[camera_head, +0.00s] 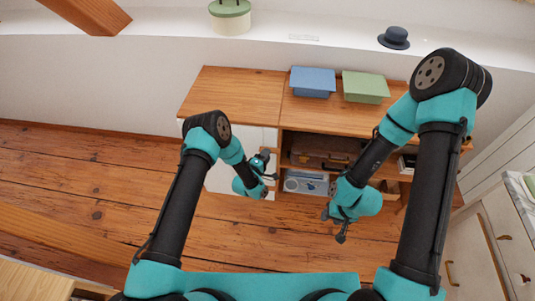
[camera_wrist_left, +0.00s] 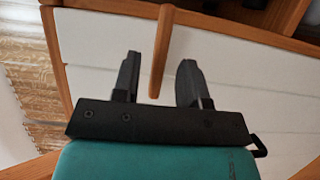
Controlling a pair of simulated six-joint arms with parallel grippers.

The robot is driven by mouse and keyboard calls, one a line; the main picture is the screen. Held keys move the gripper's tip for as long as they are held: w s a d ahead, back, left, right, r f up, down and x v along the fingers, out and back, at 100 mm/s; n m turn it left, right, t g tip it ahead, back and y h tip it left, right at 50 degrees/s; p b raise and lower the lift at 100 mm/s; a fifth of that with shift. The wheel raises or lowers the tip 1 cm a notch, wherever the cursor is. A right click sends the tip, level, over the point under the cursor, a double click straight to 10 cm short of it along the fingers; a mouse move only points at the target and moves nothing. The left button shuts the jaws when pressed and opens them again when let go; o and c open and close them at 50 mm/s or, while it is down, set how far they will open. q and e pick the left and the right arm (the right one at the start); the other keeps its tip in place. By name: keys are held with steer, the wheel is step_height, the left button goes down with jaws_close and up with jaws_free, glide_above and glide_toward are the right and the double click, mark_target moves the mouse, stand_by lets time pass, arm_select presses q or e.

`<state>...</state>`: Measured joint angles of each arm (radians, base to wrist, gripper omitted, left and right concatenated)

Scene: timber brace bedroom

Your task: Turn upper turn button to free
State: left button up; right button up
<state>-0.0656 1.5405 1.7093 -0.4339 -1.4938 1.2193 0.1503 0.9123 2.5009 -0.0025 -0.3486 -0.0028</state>
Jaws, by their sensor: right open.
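The turn button (camera_wrist_left: 160,60) is a slim wooden bar in the left wrist view. It reaches from the wooden frame strip across the white door panel (camera_wrist_left: 240,85). My left gripper (camera_wrist_left: 159,62) is open, with one finger on each side of the bar and a visible gap on both sides. In the head view my left gripper (camera_head: 270,171) is at the white front of the cabinet (camera_head: 228,97), and the button is too small to make out there. My right gripper (camera_head: 333,224) is open and empty, over the floor in front of the open shelves.
A blue box (camera_head: 313,82) and a green box (camera_head: 366,87) stand on the cabinet top. The shelves hold a brown case (camera_head: 322,150) and a pale radio-like box (camera_head: 306,183). White drawers (camera_head: 497,240) stand at the right. The wooden floor (camera_head: 90,185) at left is clear.

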arm_select(q)
steer(key=shift+x, duration=0.8)
steer(key=shift+c, duration=0.3)
jaws_close()
